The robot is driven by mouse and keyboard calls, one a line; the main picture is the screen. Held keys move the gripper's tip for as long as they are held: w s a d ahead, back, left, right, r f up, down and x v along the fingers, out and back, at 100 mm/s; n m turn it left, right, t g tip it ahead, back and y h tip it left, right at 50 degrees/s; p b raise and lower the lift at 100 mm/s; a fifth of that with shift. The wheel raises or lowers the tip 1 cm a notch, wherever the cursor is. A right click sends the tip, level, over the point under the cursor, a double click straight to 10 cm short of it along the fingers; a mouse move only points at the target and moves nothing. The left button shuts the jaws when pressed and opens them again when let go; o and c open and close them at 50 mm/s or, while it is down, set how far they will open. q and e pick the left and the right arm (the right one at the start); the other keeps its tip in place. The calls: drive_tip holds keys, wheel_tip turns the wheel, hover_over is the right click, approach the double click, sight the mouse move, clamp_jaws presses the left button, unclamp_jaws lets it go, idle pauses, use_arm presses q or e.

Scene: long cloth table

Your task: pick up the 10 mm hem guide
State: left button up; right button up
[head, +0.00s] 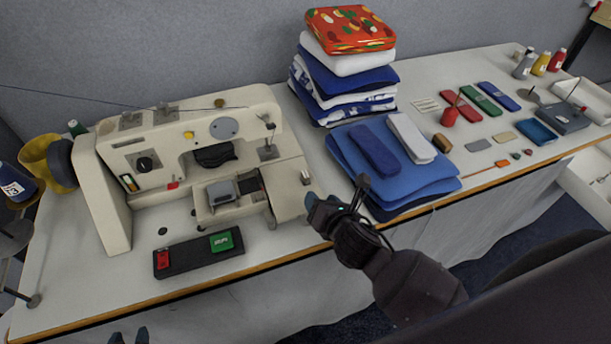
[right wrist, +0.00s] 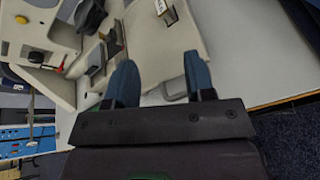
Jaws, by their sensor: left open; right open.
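I cannot tell for sure which piece is the 10 mm hem guide; no size marking is readable. A small metal-topped piece (head: 305,177) stands at the right end of the sewing machine's bed. A similar small piece (right wrist: 165,12) shows at the top of the right wrist view. My right gripper (head: 318,212) is at the table's front edge, just right of the machine. In the right wrist view its blue fingers (right wrist: 161,82) are apart with nothing held between them. My left gripper (head: 129,338) shows only its blue fingertips at the bottom left, apart and empty, in front of the table.
The cream sewing machine (head: 115,190) fills the left. A black switch box (head: 198,262) with red and green buttons lies before it. Folded blue cloths (head: 365,185) lie right of my right gripper, with a cloth stack (head: 345,85) behind. Several small tools lie further right.

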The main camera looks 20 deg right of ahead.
sight(306, 176)
drive_tip(key=n, duration=0.5)
drive_tip(key=shift+w+r+h, duration=0.2)
drive_tip(key=shift+r+h, duration=0.05)
drive_tip(key=shift+h, duration=0.05)
drive_tip(key=x, duration=0.4)
drive_tip(key=shift+w+f, duration=0.15)
drive_tip(key=shift+w, duration=0.2)
drive_tip(key=shift+d+b+x, duration=0.1)
drive_tip(key=shift+b+x, duration=0.1)
drive_tip(key=shift+x, duration=1.3)
drive_tip(key=shift+d+b+x, duration=0.15)
drive_tip(key=shift+b+x, duration=0.05)
drive_tip(key=shift+x, duration=1.35)
clamp_jaws()
